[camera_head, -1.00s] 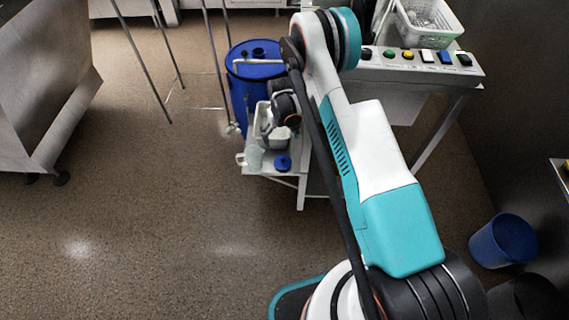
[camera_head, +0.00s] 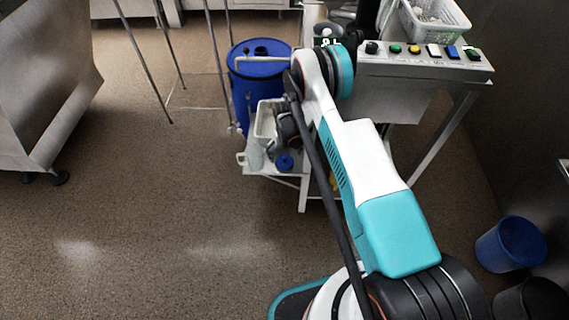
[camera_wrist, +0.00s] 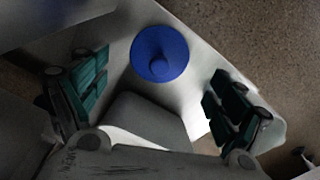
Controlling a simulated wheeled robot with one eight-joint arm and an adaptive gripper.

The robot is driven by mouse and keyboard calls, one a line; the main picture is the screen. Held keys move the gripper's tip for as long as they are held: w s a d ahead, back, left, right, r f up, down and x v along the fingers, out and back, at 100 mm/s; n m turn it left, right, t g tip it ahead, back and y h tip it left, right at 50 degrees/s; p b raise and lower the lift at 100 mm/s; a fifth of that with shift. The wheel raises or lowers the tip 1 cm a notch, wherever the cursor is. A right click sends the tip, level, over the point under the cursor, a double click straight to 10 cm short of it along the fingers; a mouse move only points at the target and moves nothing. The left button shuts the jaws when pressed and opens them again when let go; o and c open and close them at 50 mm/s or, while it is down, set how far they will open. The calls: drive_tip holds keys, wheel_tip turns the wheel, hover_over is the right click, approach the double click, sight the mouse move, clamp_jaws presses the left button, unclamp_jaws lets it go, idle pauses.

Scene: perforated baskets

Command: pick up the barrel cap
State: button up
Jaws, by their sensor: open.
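The blue barrel cap (camera_head: 284,162) lies on the front of a small white side table (camera_head: 303,192). In the wrist view the round blue cap (camera_wrist: 159,53) with a raised knob sits at the upper middle, between and beyond the open fingers of my gripper (camera_wrist: 158,102). The fingers have teal pads and stand apart, one on each side, with nothing between them touching the cap. In the head view my wrist and arm hide most of the gripper.
A blue barrel (camera_head: 258,80) stands behind the side table. A button panel (camera_head: 420,55) is at the right. Open floor lies to the left.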

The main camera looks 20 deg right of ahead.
sight(285, 157)
wheel_tip(285, 157, down, 4)
drive_tip(key=shift+f+b, duration=0.1)
drive_tip(key=shift+b, duration=0.75)
drive_tip(key=shift+s, duration=0.1)
clamp_jaws()
